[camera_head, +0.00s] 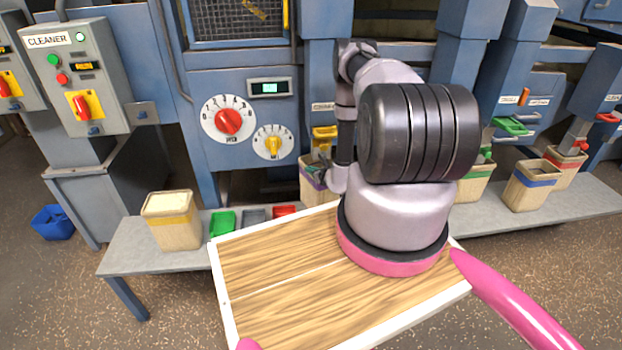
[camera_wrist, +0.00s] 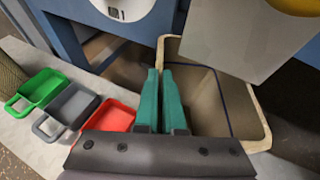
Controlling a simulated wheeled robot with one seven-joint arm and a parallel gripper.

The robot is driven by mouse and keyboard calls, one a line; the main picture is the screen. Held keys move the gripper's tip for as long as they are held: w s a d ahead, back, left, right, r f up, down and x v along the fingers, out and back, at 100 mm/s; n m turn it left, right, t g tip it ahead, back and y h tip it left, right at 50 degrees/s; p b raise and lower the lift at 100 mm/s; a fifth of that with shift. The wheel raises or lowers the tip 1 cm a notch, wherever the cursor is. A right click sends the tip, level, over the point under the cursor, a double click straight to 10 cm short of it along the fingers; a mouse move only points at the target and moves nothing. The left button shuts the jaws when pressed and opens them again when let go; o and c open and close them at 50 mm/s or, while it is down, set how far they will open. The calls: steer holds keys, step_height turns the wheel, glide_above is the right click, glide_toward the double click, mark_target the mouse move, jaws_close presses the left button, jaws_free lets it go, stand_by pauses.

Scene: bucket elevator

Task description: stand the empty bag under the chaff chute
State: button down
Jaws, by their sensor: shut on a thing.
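The tan bag (camera_head: 310,190) with a purple band is at the machine front, partly hidden by my arm. In the wrist view the bag (camera_wrist: 240,105) is open-mouthed, upright or nearly so, and no grain shows inside. My gripper (camera_wrist: 160,72) is shut on its near left rim, one green finger on each side of the wall. In the head view my gripper (camera_head: 318,168) is mostly hidden by its wrist. The grey chute (camera_wrist: 240,35) overhangs the bag's mouth; in the head view a yellow gate (camera_head: 325,133) sits above. Whether the bag's bottom touches the bench cannot be told.
Green (camera_head: 222,223), grey (camera_head: 254,217) and red (camera_head: 284,211) trays lie on the bench (camera_head: 125,258), left of the bag. A filled yellow-banded bag (camera_head: 172,232) stands farther left. Blue-banded (camera_head: 530,188) and red-banded (camera_head: 567,168) bags stand at right.

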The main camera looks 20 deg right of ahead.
steer(key=shift+s+f, duration=0.15)
steer(key=shift+f, duration=1.75)
steer(key=c, duration=1)
jaws_free()
steer(key=v, duration=1.2)
steer(key=shift+r, duration=0.25)
